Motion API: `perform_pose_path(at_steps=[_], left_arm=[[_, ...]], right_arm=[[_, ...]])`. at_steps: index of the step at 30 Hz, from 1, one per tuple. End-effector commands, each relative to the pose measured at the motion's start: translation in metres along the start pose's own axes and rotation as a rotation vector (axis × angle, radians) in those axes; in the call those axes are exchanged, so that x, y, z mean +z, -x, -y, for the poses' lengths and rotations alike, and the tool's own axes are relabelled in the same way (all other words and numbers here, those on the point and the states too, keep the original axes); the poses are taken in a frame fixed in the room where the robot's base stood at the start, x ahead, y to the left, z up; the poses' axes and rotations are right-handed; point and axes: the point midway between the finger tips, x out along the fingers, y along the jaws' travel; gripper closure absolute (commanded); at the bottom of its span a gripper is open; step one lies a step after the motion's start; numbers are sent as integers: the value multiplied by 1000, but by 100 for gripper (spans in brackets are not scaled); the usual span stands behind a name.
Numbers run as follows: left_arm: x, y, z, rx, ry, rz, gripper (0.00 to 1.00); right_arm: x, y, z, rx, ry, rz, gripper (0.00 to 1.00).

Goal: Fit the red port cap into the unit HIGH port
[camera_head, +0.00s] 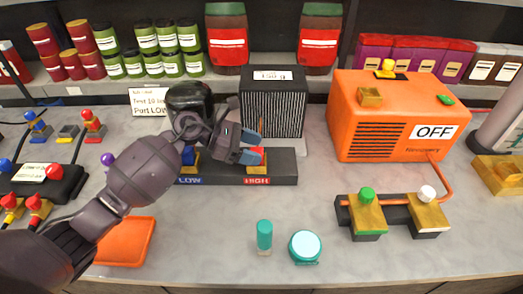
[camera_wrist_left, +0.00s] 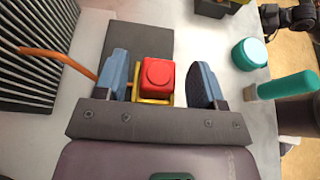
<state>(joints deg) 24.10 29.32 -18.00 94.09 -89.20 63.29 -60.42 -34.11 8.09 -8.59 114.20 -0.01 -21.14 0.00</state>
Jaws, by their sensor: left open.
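The red port cap (camera_head: 257,154) sits at the brass HIGH port (camera_head: 257,169) on the dark unit block (camera_head: 225,178), above the red HIGH label. In the left wrist view the red cap (camera_wrist_left: 157,75) is upright over the square brass port (camera_wrist_left: 153,99); whether it is fully seated I cannot tell. My left gripper (camera_head: 249,146) is at the cap. Its blue fingers stand open on both sides of the cap, with a visible gap on the right side in the wrist view. A blue cap (camera_head: 188,154) is at the LOW port, partly hidden by my gripper.
A black finned unit (camera_head: 272,101) stands behind the block. An orange recovery machine (camera_head: 395,115) marked OFF is to the right. A teal bottle (camera_head: 264,236) and teal round container (camera_head: 305,246) stand in front. An orange tray (camera_head: 127,243) lies under my left arm.

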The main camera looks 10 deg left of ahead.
Motion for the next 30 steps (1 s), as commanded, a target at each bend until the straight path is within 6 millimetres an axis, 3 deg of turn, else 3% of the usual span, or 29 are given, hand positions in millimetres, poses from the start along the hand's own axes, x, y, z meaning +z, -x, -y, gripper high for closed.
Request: perform_pose_path(at_steps=[6,15,24,30], left_arm=[[-3,45,0,2,0,-4,37],[-2,85,0,-1,2,-2,37],[0,94,0,-1,1,0,37],[0,93,0,0,1,0,37]], right_arm=[[13,2,0,1,-2,21,42],[18,0,1,1,-2,27,42],[4,-5,1,-3,2,-1,42],[5,-5,1,-3,3,1,42]])
